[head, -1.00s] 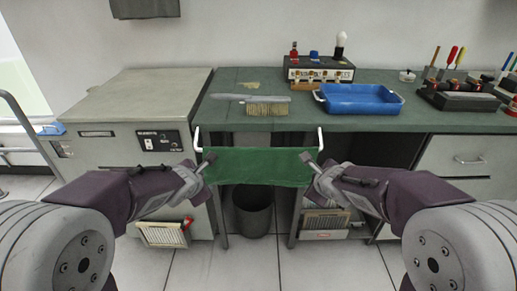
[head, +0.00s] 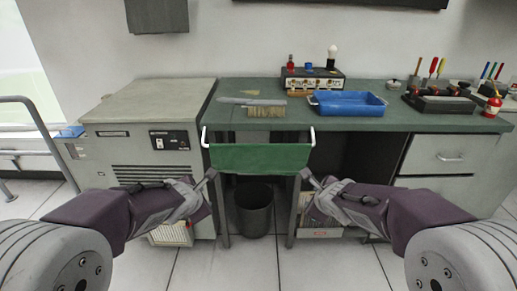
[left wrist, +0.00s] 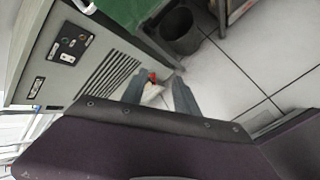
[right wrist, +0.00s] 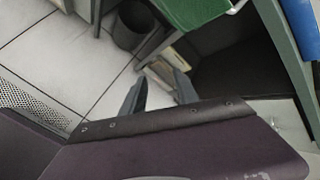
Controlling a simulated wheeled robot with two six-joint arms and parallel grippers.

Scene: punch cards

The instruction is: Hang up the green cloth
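The green cloth (head: 259,158) hangs from a white rail (head: 312,138) at the front edge of the green-topped bench. It spans most of the width between the rail's bent ends and looks fairly flat. Part of it also shows at the top of the left wrist view (left wrist: 128,10) and the right wrist view (right wrist: 190,10). My left gripper (left wrist: 157,84) is open and empty, near the cloth's lower left corner in the head view. My right gripper (right wrist: 160,84) is open and empty, near the lower right corner. Both wrist views show the fingers apart from the cloth.
The bench (head: 370,122) carries a blue tray (head: 347,104), a brush (head: 266,111) and a bulb-topped box (head: 318,78). A grey cabinet (head: 140,150) stands left. A dark bin (head: 255,210) is on the floor below the cloth. The floor in front is clear.

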